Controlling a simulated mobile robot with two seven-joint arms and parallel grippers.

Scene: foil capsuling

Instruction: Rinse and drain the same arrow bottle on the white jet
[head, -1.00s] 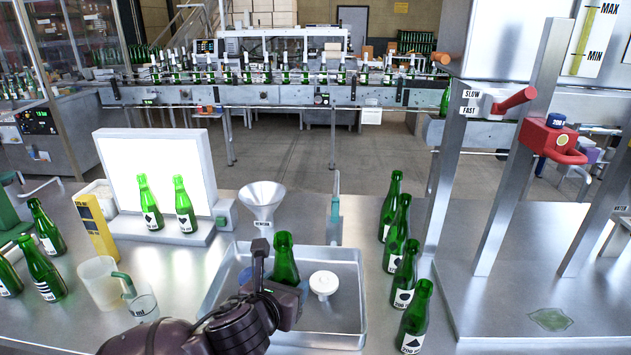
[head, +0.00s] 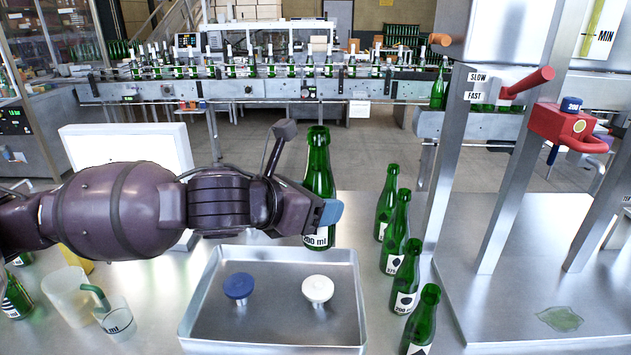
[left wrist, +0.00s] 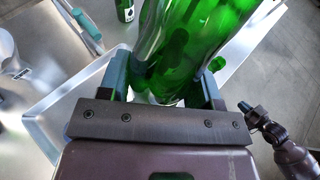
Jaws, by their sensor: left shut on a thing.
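My left gripper (head: 325,212) is shut on a green bottle (head: 318,170) and holds it upright, neck up, near the tray's far edge. The bottle's label reads 200 ml; its symbol is hidden by the fingers. In the left wrist view the bottle (left wrist: 185,50) sits between both fingers. The white jet (head: 317,289) stands in the right half of the metal tray (head: 275,335), with nothing over it. The blue jet (head: 239,287) stands to its left. A dark jointed arm, seemingly my right, shows at the wrist view's right edge; its gripper (left wrist: 252,110) is too small to judge.
Several green bottles (head: 398,230) stand in a row right of the tray, close to a metal stand (head: 445,160). A clear jug (head: 68,295) and a small beaker (head: 115,318) stand to the left. A white panel (head: 130,150) is behind my left arm.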

